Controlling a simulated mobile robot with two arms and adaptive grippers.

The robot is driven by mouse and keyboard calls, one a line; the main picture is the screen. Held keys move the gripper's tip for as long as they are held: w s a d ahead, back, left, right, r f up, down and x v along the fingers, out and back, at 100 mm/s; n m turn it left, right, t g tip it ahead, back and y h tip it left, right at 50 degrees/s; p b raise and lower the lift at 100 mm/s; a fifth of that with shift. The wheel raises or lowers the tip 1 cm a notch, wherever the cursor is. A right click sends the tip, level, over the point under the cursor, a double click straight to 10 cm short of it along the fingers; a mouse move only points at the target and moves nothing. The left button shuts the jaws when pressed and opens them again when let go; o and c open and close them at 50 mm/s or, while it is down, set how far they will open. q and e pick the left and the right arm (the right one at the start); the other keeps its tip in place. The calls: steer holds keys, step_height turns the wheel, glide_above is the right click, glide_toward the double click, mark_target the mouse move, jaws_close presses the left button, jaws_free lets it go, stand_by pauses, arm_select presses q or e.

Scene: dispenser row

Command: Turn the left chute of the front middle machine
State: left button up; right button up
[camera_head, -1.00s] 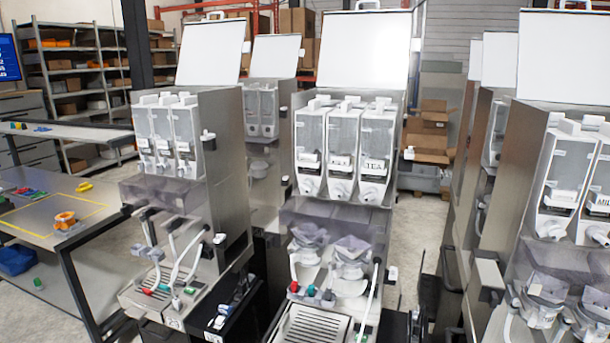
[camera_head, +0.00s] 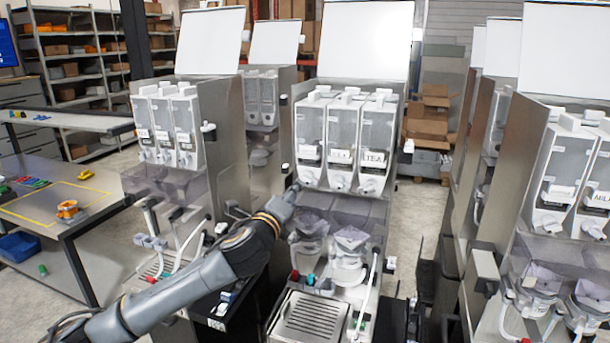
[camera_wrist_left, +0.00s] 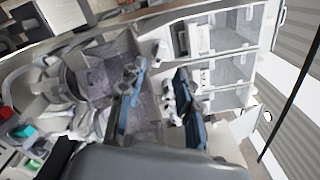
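The front middle machine (camera_head: 330,235) stands in the centre of the head view, with three clear canisters side by side. A white chute sits at the foot of each canister; the left chute (camera_head: 308,177) is at the bottom of the left one. My left gripper (camera_head: 296,190) is just below and left of this chute, its fingers small and partly hidden by my wrist. In the left wrist view, the two blue-padded fingers (camera_wrist_left: 160,72) stand apart, near the white chutes and the clear funnel cover. I cannot tell whether they touch a chute. My right gripper is not in view.
A translucent cover and mixing bowls (camera_head: 350,245) sit below the canisters, above a drip tray (camera_head: 308,316). Similar machines stand close at left (camera_head: 175,130) and right (camera_head: 560,200). A table (camera_head: 50,205) with small parts is at far left.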

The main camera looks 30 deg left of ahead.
mark_target(304, 181)
arm_select(q)
steer(key=p+x, duration=0.2)
steer(key=x, duration=0.5)
steer(key=shift+w+r+p, duration=0.1)
steer(key=shift+w+p, duration=0.25)
steer(key=shift+p, duration=0.05)
steer(key=shift+w+a, duration=0.15)
steer(key=shift+w, duration=0.4)
steer(key=shift+c, duration=0.2)
jaws_close()
